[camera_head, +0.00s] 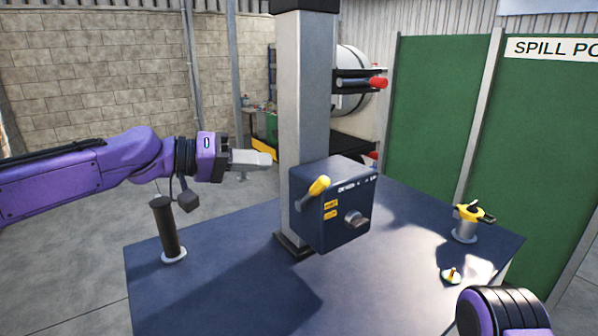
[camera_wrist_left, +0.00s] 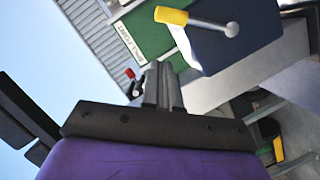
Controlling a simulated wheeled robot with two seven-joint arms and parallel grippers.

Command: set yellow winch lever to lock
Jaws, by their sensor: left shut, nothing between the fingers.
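The yellow winch lever (camera_head: 313,193) is on the left face of a dark blue box mounted on the grey column. Its yellow grip points up and to the right, above two small yellow labels (camera_head: 331,209) whose text I cannot read. The lever also shows in the left wrist view (camera_wrist_left: 172,16), with a metal shaft running to a round hub. My left gripper (camera_head: 268,159) is shut and empty, left of the column and apart from the lever, above and to its left. My right arm shows only as a purple part at the lower right; its gripper is out of view.
The blue box (camera_head: 338,228) also carries a grey knob (camera_head: 356,218). A dark upright post (camera_head: 167,229) stands on the blue table (camera_head: 225,290) below my left arm.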

